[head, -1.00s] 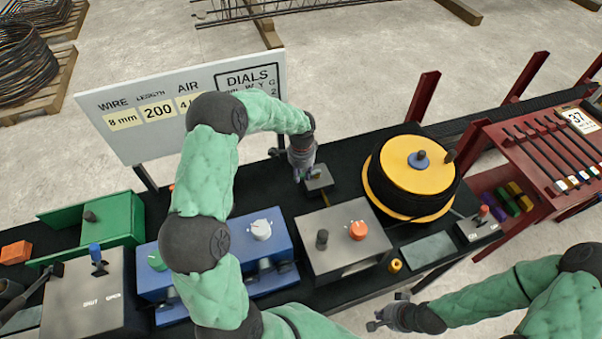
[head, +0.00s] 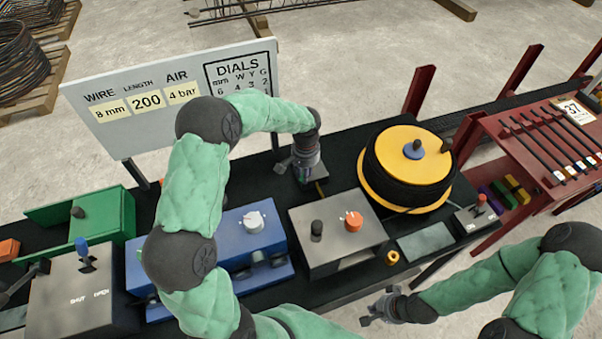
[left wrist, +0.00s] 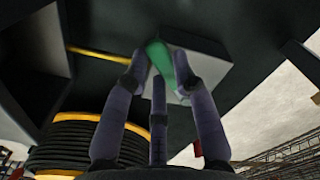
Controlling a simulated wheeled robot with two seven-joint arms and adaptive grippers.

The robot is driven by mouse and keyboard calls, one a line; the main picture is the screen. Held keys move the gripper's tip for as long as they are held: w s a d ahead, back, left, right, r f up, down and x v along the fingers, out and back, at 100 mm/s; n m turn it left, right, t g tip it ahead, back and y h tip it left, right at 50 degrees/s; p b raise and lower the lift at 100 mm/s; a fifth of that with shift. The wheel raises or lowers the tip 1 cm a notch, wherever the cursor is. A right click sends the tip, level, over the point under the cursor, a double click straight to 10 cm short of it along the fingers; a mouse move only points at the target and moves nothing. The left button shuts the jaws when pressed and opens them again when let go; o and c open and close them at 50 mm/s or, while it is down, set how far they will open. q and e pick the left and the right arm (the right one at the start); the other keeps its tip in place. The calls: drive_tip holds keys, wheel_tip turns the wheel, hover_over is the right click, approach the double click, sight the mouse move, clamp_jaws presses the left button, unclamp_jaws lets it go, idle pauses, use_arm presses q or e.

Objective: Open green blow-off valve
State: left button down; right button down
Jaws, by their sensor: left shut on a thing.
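In the left wrist view, the green valve lever (left wrist: 160,62) stands between my left gripper's fingers (left wrist: 158,75), in front of a pale grey block (left wrist: 205,58). In the head view, my left gripper (head: 305,172) reaches down to this small block behind the grey control box, hiding most of it. My left gripper is shut on the green lever. How far the lever is turned cannot be told. My right gripper (head: 380,308) hangs in front of the bench at the bottom, fingers apart and empty.
A yellow wire spool (head: 410,160) stands right of my left gripper. A grey box with an orange knob (head: 338,240) and a blue dial box (head: 250,235) are in front. A sign board (head: 165,100) stands behind. A yellow line (left wrist: 95,54) runs to the valve block.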

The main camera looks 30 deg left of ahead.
use_arm(q)
drive_tip(key=d+n, duration=0.1)
drive_tip(key=n, duration=0.1)
drive_tip(key=d+n+b, duration=0.1)
drive_tip(key=n, duration=0.1)
drive_tip(key=shift+w+d+n, duration=0.2)
drive_tip(key=shift+w+n, duration=0.1)
drive_tip(key=shift+w, duration=0.1)
drive_tip(key=shift+w+d+n+b, duration=0.35)
drive_tip(key=shift+w+d+n, duration=0.1)
drive_tip(key=shift+n, duration=0.7)
drive_tip(key=shift+w+d+n+b, duration=0.35)
drive_tip(key=shift+d+n, duration=0.1)
drive_tip(key=shift+n, duration=0.7)
drive_tip(key=c, duration=1)
unclamp_jaws()
drive_tip(key=shift+r, duration=0.1)
wheel_tip(320, 180, up, 12)
drive_tip(key=shift+f, duration=0.1)
